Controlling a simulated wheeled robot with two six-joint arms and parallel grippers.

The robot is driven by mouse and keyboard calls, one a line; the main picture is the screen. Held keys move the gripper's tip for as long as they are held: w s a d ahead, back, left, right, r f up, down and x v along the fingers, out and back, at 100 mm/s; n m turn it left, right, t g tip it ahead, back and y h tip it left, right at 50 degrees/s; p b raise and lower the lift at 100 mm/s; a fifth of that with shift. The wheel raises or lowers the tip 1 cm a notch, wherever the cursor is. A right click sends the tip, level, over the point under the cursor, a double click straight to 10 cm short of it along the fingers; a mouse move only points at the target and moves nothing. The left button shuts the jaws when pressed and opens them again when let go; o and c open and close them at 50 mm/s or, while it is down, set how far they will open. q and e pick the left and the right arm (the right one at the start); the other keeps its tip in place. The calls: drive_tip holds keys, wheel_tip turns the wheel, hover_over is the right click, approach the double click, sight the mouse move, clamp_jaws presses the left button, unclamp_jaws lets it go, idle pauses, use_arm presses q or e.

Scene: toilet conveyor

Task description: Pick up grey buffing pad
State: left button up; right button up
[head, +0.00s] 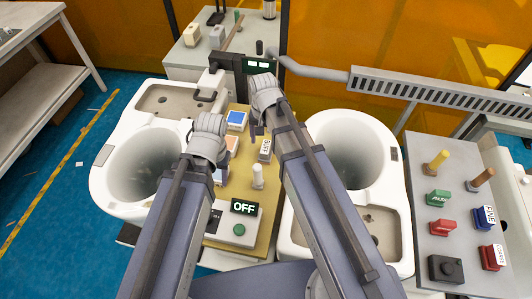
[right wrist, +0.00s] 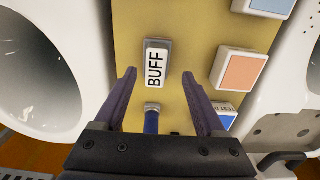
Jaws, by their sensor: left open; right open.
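The grey buffing pad (right wrist: 156,66) is a small block with a white "BUFF" label on top. It lies on the tan board (right wrist: 190,20). In the head view the pad (head: 265,150) is beside my right forearm, partly hidden. My right gripper (right wrist: 159,76) is open above the board, its fingertips on either side of the pad's near end in the picture. I cannot tell its height above the pad. In the head view the right gripper (head: 256,131) is mostly hidden by its wrist.
White toilets (head: 130,165) (head: 385,190) flank the board. Orange (right wrist: 241,70) and blue (right wrist: 268,6) square blocks lie right of the pad; a blue-handled tool (right wrist: 151,120) stands between my right fingers. An OFF sign (head: 243,207) is nearer. A side table (head: 425,255) holds several labelled tools.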

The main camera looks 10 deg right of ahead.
sight(266, 146)
use_arm(q)
drive_tip(key=shift+f+b, duration=2.6)
drive_tip(key=shift+f, duration=0.05)
use_arm(e)
drive_tip(key=shift+d+f, duration=0.2)
drive_tip(key=shift+f, duration=1.15)
drive_tip(key=shift+d+f, duration=0.15)
drive_tip(key=shift+f, duration=1.15)
use_arm(q)
drive_tip(key=shift+r, duration=0.15)
use_arm(e)
drive_tip(key=shift+r, duration=0.1)
drive_tip(key=shift+c, duration=0.3)
clamp_jaws()
